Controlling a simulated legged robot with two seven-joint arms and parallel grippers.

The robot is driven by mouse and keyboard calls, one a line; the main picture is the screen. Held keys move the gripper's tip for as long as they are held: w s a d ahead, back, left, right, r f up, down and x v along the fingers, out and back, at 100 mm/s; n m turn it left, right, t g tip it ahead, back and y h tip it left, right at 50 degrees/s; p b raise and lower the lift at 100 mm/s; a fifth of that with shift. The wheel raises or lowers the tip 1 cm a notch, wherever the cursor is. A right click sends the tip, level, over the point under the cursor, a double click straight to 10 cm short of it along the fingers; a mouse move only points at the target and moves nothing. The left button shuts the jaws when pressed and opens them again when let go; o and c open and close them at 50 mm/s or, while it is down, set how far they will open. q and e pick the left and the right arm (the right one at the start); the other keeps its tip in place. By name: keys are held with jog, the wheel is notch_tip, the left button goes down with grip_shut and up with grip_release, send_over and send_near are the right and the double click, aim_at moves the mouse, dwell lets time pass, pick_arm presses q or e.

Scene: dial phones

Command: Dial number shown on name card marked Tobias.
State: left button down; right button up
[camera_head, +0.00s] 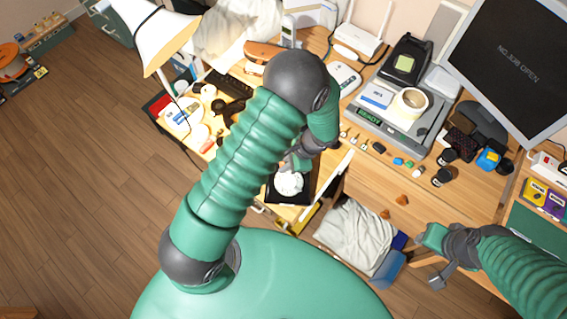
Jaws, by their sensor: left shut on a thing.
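My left gripper (300,160) is over the open drawer area at the desk's front, partly hidden by its own wrist. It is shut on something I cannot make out. A white rounded object (289,184) lies on a black surface just below it. My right gripper (437,262) is at the lower right, in front of the desk, apart from any phone; its jaw opening is unclear. A handset-like device (288,30) stands at the back, and a pale device (345,79) lies on the desk. Small cards (377,97) show, but no name Tobias is readable.
A grey machine reading READY (370,115) carries a cup (411,101). A monitor (510,60) stands at right, a lamp (153,35) at left. Small items clutter the desk. A bin with a pale bag (352,240) stands below. Wooden floor (80,190) is clear at left.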

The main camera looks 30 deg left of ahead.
pick_arm(q)
jog(key=shift+w+d, duration=0.4)
jog(key=shift+d, duration=0.05)
jog(key=shift+w+d, duration=0.25)
jog(key=shift+d, duration=0.35)
jog(key=shift+w+d, duration=0.1)
jog(key=shift+d, duration=0.4)
jog(key=shift+d+f, duration=0.1)
jog(key=shift+d+f, duration=0.1)
jog(key=shift+d, duration=0.3)
